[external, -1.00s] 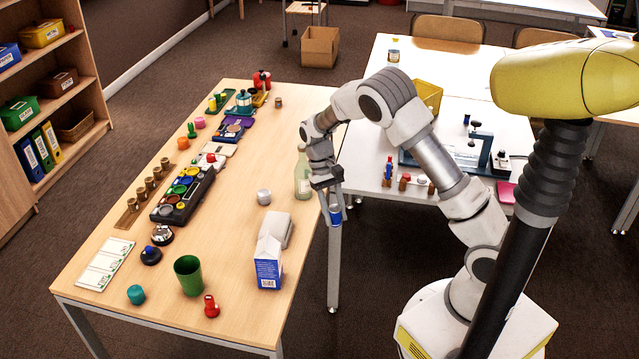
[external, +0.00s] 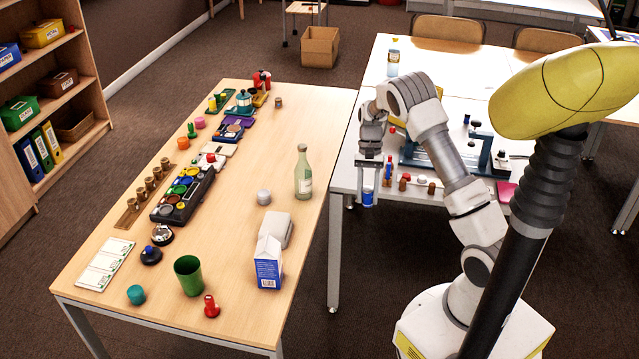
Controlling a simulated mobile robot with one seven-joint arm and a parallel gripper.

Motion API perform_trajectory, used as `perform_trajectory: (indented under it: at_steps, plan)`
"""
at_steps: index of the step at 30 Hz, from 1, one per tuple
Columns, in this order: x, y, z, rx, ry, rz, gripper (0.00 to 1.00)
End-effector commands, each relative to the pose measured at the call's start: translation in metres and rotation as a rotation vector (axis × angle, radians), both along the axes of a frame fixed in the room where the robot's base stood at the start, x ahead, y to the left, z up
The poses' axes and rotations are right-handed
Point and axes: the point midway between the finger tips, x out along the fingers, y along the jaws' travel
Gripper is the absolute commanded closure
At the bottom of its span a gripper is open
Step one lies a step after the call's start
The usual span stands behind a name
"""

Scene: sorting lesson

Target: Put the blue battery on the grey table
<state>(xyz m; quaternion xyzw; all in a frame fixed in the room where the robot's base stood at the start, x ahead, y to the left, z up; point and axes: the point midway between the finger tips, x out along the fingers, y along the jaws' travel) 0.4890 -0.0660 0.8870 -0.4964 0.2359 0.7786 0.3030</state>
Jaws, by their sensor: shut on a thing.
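The blue battery (external: 368,197) is a short blue cylinder hanging upright in my gripper (external: 369,182). My gripper points down and is shut on it. In the picture it overlaps the near left edge of the grey table (external: 346,174), the pale table on the right. I cannot tell how high the battery is, or whether it is over the tabletop or just in front of its edge.
On the grey table, a blue item with a red top (external: 388,172) and several small pegs stand right of my gripper, before a blue-grey apparatus (external: 483,150). The wooden table (external: 325,120) on the left holds a green bottle (external: 303,172), a carton (external: 268,262) and sorting trays.

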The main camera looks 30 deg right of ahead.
Motion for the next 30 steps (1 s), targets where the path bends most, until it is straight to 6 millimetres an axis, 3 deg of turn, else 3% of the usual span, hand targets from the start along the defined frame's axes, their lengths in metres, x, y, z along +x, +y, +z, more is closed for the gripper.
perform_trajectory:
  at_steps: [3, 15, 24, 30]
  plan:
    - [0.017, -0.034, -0.014, 0.010, -0.004, -0.318, 1.00]
    - [0.058, -0.152, -0.035, 0.033, -0.032, -1.378, 1.00]
    - [0.068, -0.246, -0.041, 0.030, -0.071, -2.090, 1.00]
    - [0.065, -0.301, -0.042, 0.021, -0.098, -2.466, 1.00]
